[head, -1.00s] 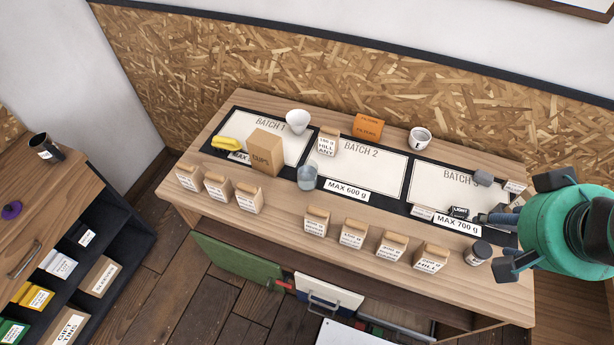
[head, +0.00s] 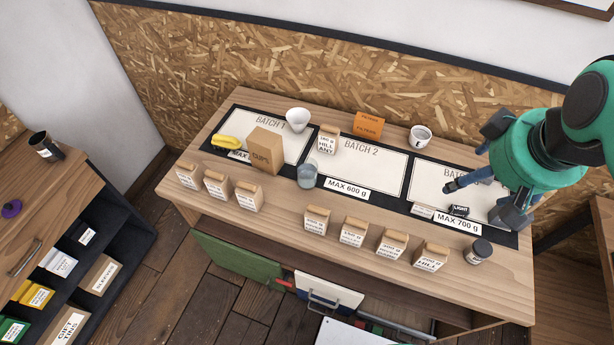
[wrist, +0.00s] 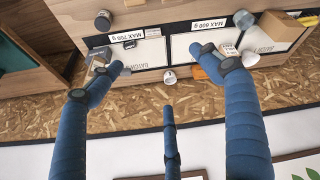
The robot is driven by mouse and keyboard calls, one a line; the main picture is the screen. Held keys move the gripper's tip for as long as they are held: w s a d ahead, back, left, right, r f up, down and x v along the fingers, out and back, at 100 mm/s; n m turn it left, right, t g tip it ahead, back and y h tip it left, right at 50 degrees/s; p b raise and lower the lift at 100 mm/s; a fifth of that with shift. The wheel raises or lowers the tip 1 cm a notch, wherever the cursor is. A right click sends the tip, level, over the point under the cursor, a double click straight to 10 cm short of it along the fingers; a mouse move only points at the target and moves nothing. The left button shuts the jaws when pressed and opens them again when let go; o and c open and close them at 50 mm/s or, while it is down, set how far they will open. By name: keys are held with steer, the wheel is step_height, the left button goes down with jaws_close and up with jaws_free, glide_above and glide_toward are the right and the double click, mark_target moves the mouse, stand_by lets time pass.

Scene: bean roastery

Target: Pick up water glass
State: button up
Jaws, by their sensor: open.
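The water glass (head: 307,175) is a clear, bluish tumbler standing upright on the bench, left of the MAX 600 g label, in the head view. It also shows near the top of the wrist view (wrist: 243,19). My gripper (head: 480,195) is over the right end of the bench, above the Batch 3 panel, well to the right of the glass and apart from it. In the wrist view its blue fingers (wrist: 157,58) are spread wide with nothing between them.
A cardboard cups box (head: 264,152) and a white cone (head: 298,121) stand left of the glass. A small bag (head: 327,141) stands close behind it. Several bags (head: 352,234) line the front edge. A white cup (head: 420,138) and orange filters box (head: 368,125) stand at the back.

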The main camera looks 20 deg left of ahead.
steer(key=w+a+f+n+g, duration=0.2)
steer(key=w+a+f+n, duration=0.2)
steer(key=w+a+n, duration=0.55)
steer(key=n+g, duration=0.3)
steer(key=n, duration=1.8)
glide_above(307, 168)
steer(key=s, duration=0.3)
step_height(307, 168, down, 24)
steer(key=shift+d+h+b, duration=0.35)
steer(key=shift+d+h, duration=0.05)
steer(key=shift+d, duration=0.05)
steer(key=shift+f, duration=0.1)
steer(key=shift+f+b, duration=0.65)
steer(key=shift+f, duration=3.6)
steer(key=shift+d, duration=0.1)
